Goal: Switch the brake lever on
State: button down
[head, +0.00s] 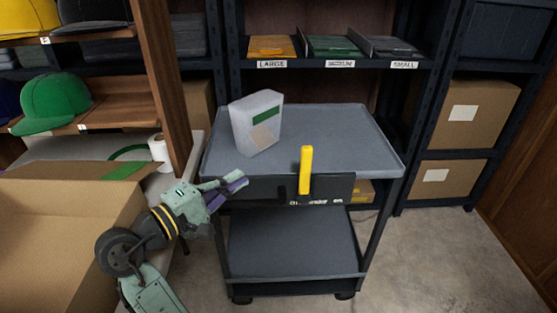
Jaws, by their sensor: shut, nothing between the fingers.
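The brake lever (305,170) is a yellow bar standing upright on the dark front panel (265,188) of a grey cart (350,140). White lettering lies beneath the lever; the right end looks like "on", the rest is too small to read surely. My gripper (242,181) is shut and empty, with its fingers pointing right, near the left end of the cart's front panel. It is to the left of the lever and apart from it. The lever's pivot is not clear in this view.
A whitish box with a green label (256,122) stands on the cart top. An open cardboard box (70,215) is at left, near a wooden post (165,80). Shelves with labelled bins (335,47) stand behind. Space in front of the panel, right of my gripper, looks clear.

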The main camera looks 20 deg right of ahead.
aim_at(305, 176)
jog(key=s+d+p+x, duration=0.1)
jog(key=s+p+x, duration=0.1)
jog(key=x, duration=1)
jog(key=shift+d, duration=0.5)
